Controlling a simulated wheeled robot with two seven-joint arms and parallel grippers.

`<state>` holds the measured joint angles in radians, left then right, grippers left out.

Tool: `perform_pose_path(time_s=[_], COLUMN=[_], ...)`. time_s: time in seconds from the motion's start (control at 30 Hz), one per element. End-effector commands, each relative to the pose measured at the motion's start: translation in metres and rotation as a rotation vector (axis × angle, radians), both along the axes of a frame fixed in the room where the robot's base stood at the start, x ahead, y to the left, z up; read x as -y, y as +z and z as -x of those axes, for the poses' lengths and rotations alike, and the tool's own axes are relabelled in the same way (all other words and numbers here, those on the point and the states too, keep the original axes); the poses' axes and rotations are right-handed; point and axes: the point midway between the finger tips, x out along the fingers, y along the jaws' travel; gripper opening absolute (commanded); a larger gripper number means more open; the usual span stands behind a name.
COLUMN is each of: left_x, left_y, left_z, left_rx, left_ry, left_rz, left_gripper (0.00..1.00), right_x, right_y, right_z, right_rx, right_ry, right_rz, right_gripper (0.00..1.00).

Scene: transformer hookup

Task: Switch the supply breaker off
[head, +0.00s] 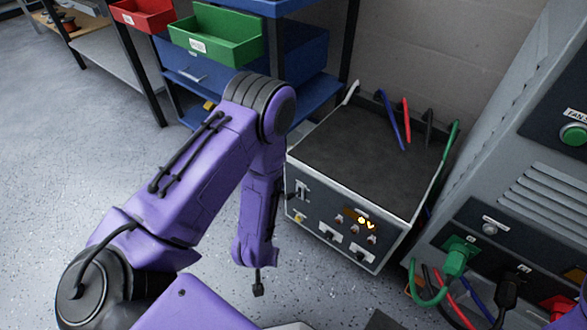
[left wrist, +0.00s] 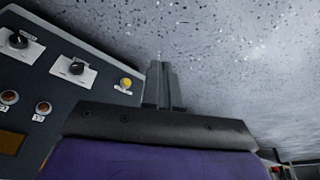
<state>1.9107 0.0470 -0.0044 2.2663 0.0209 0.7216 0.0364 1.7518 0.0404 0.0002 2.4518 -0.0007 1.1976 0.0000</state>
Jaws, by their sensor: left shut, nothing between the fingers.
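The grey supply box (head: 350,150) stands on the floor with its dark front panel (head: 325,222) facing me. A small pale switch with a dark lever (head: 302,190) is at the panel's upper left; it looks like the breaker, but its label and position are unreadable. My left gripper (head: 258,289) points down, shut and empty, left of the panel's lower left corner. In the left wrist view the closed fingers (left wrist: 162,85) appear beside the panel's edge, near a yellow button (left wrist: 125,83); the lever switch is not visible there. My right gripper is out of view.
Coloured cables (head: 407,118) rise behind the box. A grey cabinet (head: 480,170) with plugged leads stands right. Shelves with bins (head: 215,40) stand behind. Floor at left is clear.

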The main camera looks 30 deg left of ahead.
Motion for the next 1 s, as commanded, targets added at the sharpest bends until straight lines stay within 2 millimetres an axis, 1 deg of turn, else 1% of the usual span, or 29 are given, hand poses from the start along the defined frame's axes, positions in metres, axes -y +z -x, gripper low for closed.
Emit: perform_pose_path(time_s=[0.03,0.17,0.2,0.27,0.3,0.37,0.4,0.47,0.5,0.6,0.7,0.77,1.0], left_x=[0.003,0.01,0.011,0.011,0.01,0.007,0.004,-0.002,-0.006,-0.015,-0.02,-0.021,-0.02], left_y=[0.012,0.029,0.037,0.055,0.071,0.098,0.119,0.151,0.171,0.207,0.223,0.225,0.223], left_z=[-0.023,-0.079,-0.096,-0.123,-0.142,-0.168,-0.183,-0.203,-0.212,-0.225,-0.228,-0.228,-0.227], left_rx=[0.0,-0.037,-0.048,-0.07,-0.085,-0.111,-0.131,-0.161,-0.182,-0.222,-0.245,-0.25,-0.252], left_ry=[-0.03,-0.132,-0.166,-0.222,-0.262,-0.321,-0.361,-0.415,-0.445,-0.496,-0.517,-0.52,-0.521], left_rz=[0.017,0.057,0.065,0.071,0.072,0.066,0.057,0.039,0.024,-0.004,-0.018,-0.02,-0.02], left_gripper=[0.0,0.0,0.0,0.0,0.0,0.0,0.0,0.0,0.0,0.0,0.0,0.0,0.0], right_x=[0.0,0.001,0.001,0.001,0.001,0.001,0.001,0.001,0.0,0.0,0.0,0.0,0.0], right_y=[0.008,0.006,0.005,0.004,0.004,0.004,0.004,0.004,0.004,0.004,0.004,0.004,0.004], right_z=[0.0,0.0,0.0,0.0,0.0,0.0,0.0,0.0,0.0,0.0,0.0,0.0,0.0], right_rx=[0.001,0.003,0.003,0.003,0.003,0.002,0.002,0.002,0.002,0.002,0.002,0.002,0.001], right_ry=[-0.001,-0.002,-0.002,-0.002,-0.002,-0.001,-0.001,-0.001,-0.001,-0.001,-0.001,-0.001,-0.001], right_rz=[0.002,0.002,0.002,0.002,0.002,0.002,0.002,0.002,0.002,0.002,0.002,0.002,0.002], right_gripper=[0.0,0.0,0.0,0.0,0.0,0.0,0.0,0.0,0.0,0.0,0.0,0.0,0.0])
